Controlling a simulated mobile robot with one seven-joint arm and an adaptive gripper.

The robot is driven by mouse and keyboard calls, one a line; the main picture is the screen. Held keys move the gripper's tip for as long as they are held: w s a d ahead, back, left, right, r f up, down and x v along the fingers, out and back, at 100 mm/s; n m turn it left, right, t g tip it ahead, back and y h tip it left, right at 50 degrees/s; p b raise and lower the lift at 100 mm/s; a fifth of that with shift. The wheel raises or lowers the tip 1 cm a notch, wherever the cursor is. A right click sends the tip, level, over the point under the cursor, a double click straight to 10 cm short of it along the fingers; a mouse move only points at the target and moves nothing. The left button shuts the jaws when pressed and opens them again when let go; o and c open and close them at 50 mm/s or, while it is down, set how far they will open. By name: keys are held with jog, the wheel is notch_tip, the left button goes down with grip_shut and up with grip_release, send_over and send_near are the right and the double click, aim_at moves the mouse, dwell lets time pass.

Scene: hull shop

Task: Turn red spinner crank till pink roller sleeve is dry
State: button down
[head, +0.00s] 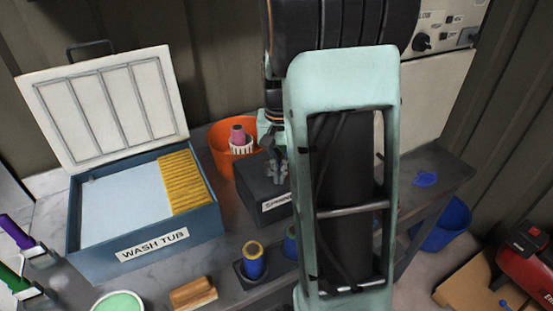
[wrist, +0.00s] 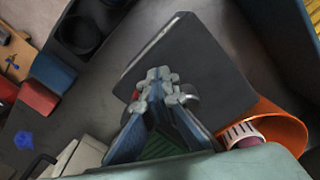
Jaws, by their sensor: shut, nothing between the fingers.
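The black spinner box (head: 258,190) stands on the bench, its label partly hidden by my arm. The pink roller sleeve (head: 238,134) stands upright in a white slotted basket (head: 241,148) at the orange bucket (head: 220,160), beside the spinner. In the wrist view the sleeve (wrist: 250,142) shows at the lower right. My gripper (head: 278,172) is shut and empty, right over the spinner; the wrist view shows its closed fingertips (wrist: 160,78) against the box. A small red bit, perhaps the red crank (wrist: 135,95), peeks out beside the fingers; most of it is hidden. I cannot tell whether they touch.
The open wash tub (head: 90,262) with its raised white lid stands at the left. A blue roller (head: 254,262) in a dark holder and a wooden brush (head: 193,294) stand at the bench front. A blue bucket (head: 455,225) is at the right below the bench.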

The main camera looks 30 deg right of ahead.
dwell(0.3)
notch_tip(320, 180, up, 10)
jog(key=p, duration=0.6)
dwell(0.5)
